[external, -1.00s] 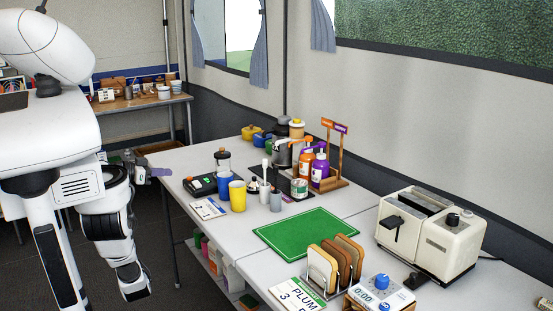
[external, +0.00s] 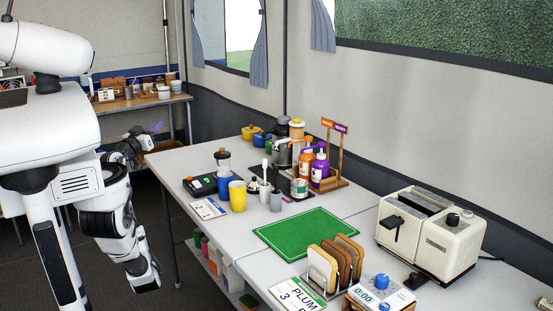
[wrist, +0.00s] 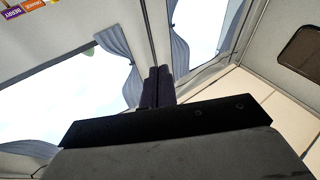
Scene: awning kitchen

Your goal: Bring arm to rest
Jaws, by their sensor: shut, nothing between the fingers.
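My gripper (external: 155,127) is at the left in the external view, in the air beyond the far left end of the near table. Its small purple fingers point up and to the right. In the wrist view the two dark fingers (wrist: 158,86) stand side by side, closed together with nothing between them. My white arm is folded close beside my body, left of the table. Nothing touches the gripper.
The near table (external: 226,243) holds a green mat (external: 306,231), a cream toaster (external: 430,235), a toast rack (external: 335,264), cups and bottles. A back shelf (external: 136,103) stands behind the gripper. The wrist view faces curtained windows (wrist: 50,90).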

